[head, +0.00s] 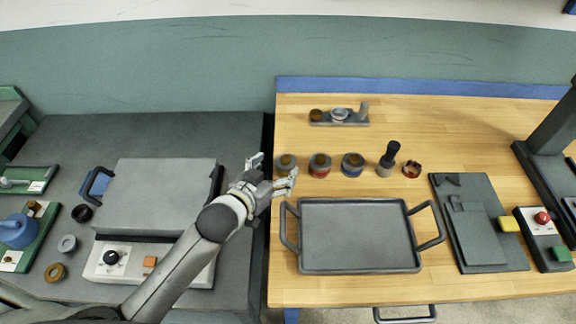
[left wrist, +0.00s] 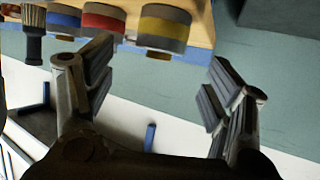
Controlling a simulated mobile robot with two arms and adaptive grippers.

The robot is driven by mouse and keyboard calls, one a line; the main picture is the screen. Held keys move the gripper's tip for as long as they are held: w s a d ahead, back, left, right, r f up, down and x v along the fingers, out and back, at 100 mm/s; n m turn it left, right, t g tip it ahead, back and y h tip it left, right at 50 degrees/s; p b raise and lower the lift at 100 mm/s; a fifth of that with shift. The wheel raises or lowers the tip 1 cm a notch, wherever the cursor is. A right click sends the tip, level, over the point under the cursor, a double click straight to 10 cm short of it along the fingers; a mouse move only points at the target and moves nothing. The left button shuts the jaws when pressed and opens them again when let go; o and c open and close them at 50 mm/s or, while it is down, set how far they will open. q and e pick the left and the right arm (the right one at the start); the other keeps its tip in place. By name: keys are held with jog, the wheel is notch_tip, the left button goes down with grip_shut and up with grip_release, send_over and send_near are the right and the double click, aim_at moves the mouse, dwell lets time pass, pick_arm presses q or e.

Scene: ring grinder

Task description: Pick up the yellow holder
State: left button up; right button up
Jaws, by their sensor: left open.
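The yellow holder (head: 286,161) is the leftmost of a row of round holders near the table's left edge. It is a grey cylinder with a yellow band, which shows clearly in the left wrist view (left wrist: 165,28). My left gripper (head: 272,172) is open and empty at the table's left edge, just left of and in front of this holder. In the left wrist view, the holder appears at the top, between the sideways positions of the two spread fingers (left wrist: 160,65). My right gripper is not in view.
A red-banded holder (head: 320,165) and a blue-banded holder (head: 352,165) stand close to the right, then a brush (head: 388,160). A grey tray (head: 360,268) with handles lies in front. A grey fixture (head: 340,118) stands behind. A grey machine (head: 165,185) is left.

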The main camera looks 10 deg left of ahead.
aim_at(283, 163)
pick_arm(q)
jog(key=shift+w, duration=0.35)
jog(key=shift+w+d+f+p, duration=0.25)
jog(key=shift+w+f+p, duration=0.1)
jog(key=shift+w, duration=0.2)
jog(key=shift+p+x, duration=0.5)
jog(key=shift+x, duration=1.85)
jog(key=shift+s+f, duration=0.1)
jog(key=shift+f, duration=0.05)
jog(key=shift+c, duration=0.4)
jog(key=c, duration=1.4)
jog(key=shift+c, duration=0.9)
